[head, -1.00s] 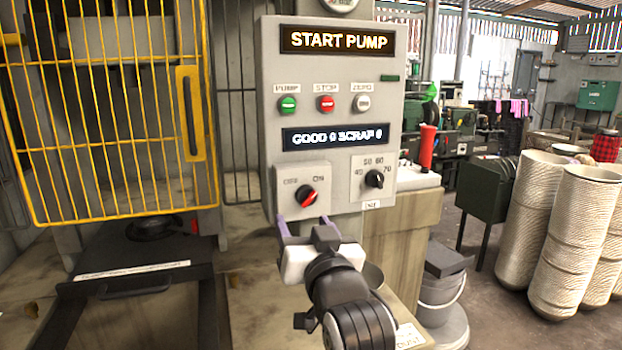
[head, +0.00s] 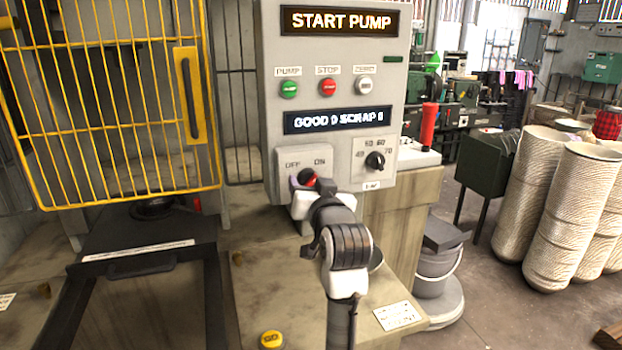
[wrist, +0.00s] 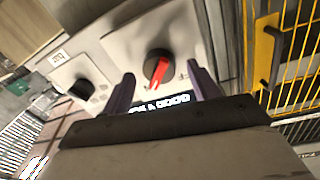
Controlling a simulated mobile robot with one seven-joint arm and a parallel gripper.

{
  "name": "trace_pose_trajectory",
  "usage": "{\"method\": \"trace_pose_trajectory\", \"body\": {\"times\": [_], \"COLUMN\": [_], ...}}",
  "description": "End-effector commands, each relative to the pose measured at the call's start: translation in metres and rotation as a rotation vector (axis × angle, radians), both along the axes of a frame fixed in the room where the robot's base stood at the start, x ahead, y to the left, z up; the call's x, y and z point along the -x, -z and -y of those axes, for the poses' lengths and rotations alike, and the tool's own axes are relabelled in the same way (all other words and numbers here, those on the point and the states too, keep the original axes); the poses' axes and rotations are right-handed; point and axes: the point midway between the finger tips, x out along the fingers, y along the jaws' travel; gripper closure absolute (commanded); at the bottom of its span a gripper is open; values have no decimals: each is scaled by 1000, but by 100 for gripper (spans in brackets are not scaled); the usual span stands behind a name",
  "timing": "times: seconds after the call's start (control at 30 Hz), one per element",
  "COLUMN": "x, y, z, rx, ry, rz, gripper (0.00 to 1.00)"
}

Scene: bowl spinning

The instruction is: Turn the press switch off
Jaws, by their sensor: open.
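The press switch is a black rotary knob with a red pointer (head: 307,176), on a small plate marked OFF and ON at the lower left of the grey control box (head: 268,120). It also shows in the wrist view (wrist: 157,66), where its red pointer slants down and slightly left. My gripper (head: 310,184) is open right in front of the switch and hides part of it in the head view. In the wrist view its two purple fingers (wrist: 160,74) stand on either side of the knob, with gaps visible. Contact is not clear.
A second black knob (head: 375,161) with a number scale sits right of the switch. Green, red and grey buttons (head: 327,88) and lit displays are above. A yellow cage door (head: 130,120) stands left. A yellow button (head: 271,340) is on the bench below.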

Motion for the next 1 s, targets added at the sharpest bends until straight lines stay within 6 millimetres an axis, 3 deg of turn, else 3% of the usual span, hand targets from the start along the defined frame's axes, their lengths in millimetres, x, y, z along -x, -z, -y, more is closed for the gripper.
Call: {"method": "trace_pose_trajectory", "body": {"times": [0.4,0.73,1.0], "x": [-9,-8,-8], "y": [0,0,1], "z": [-2,-2,-2], "rx": [1,1,27], "ry": [0,0,0], "rz": [0,0,9], "gripper": [40,83,84]}}
